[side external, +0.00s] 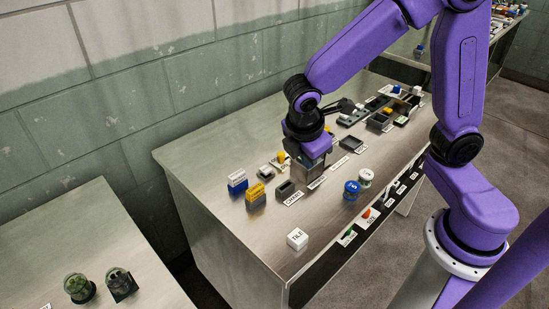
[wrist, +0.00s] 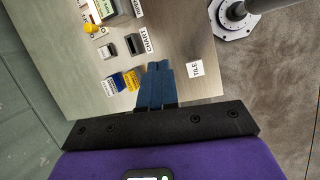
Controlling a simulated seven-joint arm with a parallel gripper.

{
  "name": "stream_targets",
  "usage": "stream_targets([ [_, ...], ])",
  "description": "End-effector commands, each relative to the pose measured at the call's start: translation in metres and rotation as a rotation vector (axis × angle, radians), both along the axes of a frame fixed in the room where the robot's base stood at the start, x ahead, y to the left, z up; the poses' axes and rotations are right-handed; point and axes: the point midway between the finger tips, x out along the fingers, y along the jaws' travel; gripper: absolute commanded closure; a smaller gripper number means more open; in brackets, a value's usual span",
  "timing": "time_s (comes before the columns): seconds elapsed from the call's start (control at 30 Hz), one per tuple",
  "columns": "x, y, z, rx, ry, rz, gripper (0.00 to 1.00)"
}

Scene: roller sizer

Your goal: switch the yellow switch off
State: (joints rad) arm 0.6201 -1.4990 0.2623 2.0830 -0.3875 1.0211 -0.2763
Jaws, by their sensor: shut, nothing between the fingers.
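A small yellow knob (side external: 281,157) stands on the workbench just left of my gripper in the side view. A yellow knob on a pale base also shows at the upper left of the wrist view (wrist: 90,28). I cannot tell for sure that this is the yellow switch, nor its on or off position. My gripper (side external: 314,167) points down over the middle of the bench, apart from the knob in the wrist view. Its blue fingers (wrist: 156,86) are together with nothing between them. The gripper body hides part of the bench behind it.
Blue (side external: 237,182) and yellow (side external: 256,194) labelled blocks stand near the bench's left edge. A white TILE cube (side external: 297,239) sits at the near corner. Two blue-and-white round pieces (side external: 352,190) stand right of my gripper. Dark trays (side external: 380,122) lie farther back. The near bench surface (side external: 250,228) is mostly clear.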

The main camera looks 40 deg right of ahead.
Motion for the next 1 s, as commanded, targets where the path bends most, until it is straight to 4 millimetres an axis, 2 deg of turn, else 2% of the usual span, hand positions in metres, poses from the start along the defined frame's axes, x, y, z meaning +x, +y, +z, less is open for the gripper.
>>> stream_targets([
  [0.1,0.034,0.003,-0.015,-0.084,0.010,0.051,1.00],
  [0.3,0.088,0.001,-0.041,-0.223,0.036,0.140,1.00],
  [0.6,0.156,-0.014,-0.088,-0.419,0.104,0.268,1.00],
  [0.8,0.182,-0.025,-0.111,-0.503,0.143,0.323,1.00],
  [1.0,0.191,-0.029,-0.119,-0.533,0.157,0.345,1.00],
])
